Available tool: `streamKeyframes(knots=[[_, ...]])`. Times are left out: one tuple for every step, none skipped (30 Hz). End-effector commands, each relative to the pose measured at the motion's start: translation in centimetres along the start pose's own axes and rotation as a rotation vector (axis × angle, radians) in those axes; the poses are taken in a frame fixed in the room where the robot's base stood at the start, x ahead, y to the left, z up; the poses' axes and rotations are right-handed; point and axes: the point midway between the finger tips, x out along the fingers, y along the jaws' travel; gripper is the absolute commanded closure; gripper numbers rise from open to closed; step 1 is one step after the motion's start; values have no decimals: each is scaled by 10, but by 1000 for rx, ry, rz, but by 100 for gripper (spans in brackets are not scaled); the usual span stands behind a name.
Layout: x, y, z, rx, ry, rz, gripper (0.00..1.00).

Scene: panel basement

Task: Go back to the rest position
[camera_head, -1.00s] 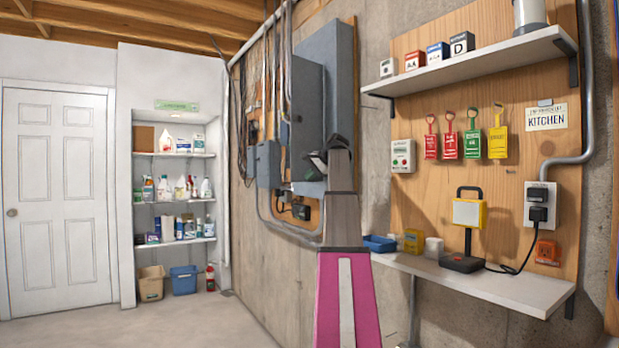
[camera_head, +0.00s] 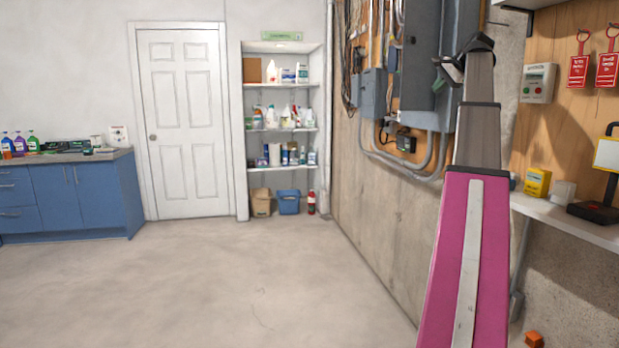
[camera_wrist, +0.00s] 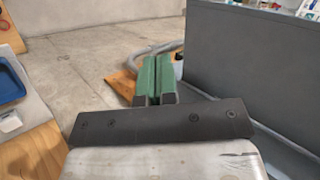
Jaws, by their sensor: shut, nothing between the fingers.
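My gripper shows in the wrist view (camera_wrist: 155,80) as two green fingers with dark ends, pressed together with nothing between them. In the head view, only a small part of my gripper (camera_head: 447,72) shows past the dark end of my raised arm, in front of the grey electrical panel area. My pink and grey arm stands up at the right of the head view. In the wrist view the large grey panel box (camera_wrist: 250,70) is to the right of the fingers.
A wall shelf (camera_head: 570,219) holds a yellow box (camera_head: 537,183) and a work lamp (camera_head: 606,155) at right. A blue tray (camera_wrist: 10,85) shows in the wrist view. A blue cabinet (camera_head: 70,200) stands at left. The floor (camera_head: 230,285) between is clear.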

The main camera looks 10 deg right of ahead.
Motion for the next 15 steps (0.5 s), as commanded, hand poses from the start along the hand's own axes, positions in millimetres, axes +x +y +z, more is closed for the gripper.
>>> streamKeyframes(knots=[[15, 8, 3, -4, -5, 9, 100], [24, 13, 5, -8, -8, 15, 100], [40, 20, 8, -17, -13, 25, 100], [53, 27, 10, -24, -16, 34, 100], [68, 34, 13, -32, -20, 44, 100], [88, 44, 17, -44, -25, 57, 100], [103, 52, 21, -54, -29, 69, 100], [119, 59, 25, -64, -34, 80, 100], [138, 70, 30, -78, -39, 94, 100], [153, 78, 34, -88, -42, 106, 100], [167, 85, 39, -100, -47, 117, 100], [186, 96, 45, -113, -53, 132, 100], [199, 104, 50, -126, -57, 144, 100], [213, 112, 55, -138, -62, 154, 100], [230, 123, 62, -154, -67, 171, 100]])
